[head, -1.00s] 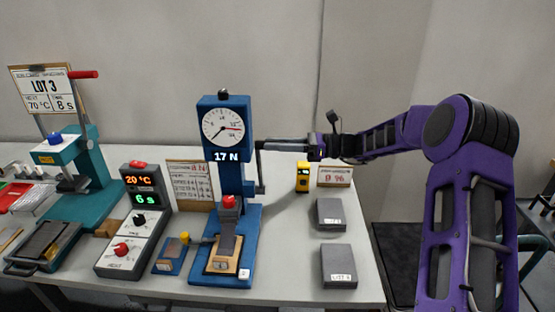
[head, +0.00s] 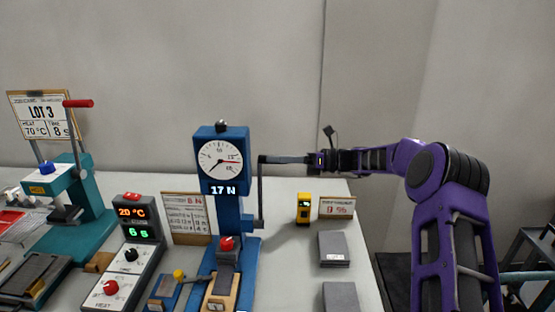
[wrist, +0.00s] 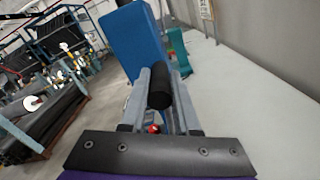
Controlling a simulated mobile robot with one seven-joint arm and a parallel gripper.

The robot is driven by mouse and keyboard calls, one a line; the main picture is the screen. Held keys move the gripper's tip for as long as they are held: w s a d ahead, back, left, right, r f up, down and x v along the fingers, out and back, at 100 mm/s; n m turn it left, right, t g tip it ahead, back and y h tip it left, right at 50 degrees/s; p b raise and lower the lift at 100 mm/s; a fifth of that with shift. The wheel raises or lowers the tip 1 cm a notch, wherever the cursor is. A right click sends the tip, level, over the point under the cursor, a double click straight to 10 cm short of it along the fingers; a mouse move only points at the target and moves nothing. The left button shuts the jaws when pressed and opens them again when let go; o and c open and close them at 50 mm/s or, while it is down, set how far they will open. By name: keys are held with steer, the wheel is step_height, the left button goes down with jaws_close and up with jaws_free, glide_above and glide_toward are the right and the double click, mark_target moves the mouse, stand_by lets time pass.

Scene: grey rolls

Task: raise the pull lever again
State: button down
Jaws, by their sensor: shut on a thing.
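The blue pull tester (head: 233,205) stands on the table, with a round dial (head: 220,160) and a 17 N readout. Its grey pull lever (head: 261,190) is on the right side, its arm upright and its handle pointing right, about level with the dial. My gripper (head: 314,160) is shut on the outer end of that handle. In the wrist view, the black handle grip (wrist: 160,88) lies between my two grey fingers (wrist: 160,105). The tester's blue body (wrist: 138,42) is just beyond. The fingertips are small in the head view.
A grey control box (head: 130,250) and a teal press (head: 80,205) with a red-handled lever stand to the left.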

steer(key=shift+d+f, duration=0.1)
steer(key=shift+f, duration=0.25)
steer(key=c, duration=0.7)
jaws_free()
steer(key=shift+w, duration=0.15)
steer(key=shift+o, duration=0.2)
steer(key=shift+r, duration=0.15)
steer(key=d, duration=1.7)
steer(key=shift+d, duration=0.2)
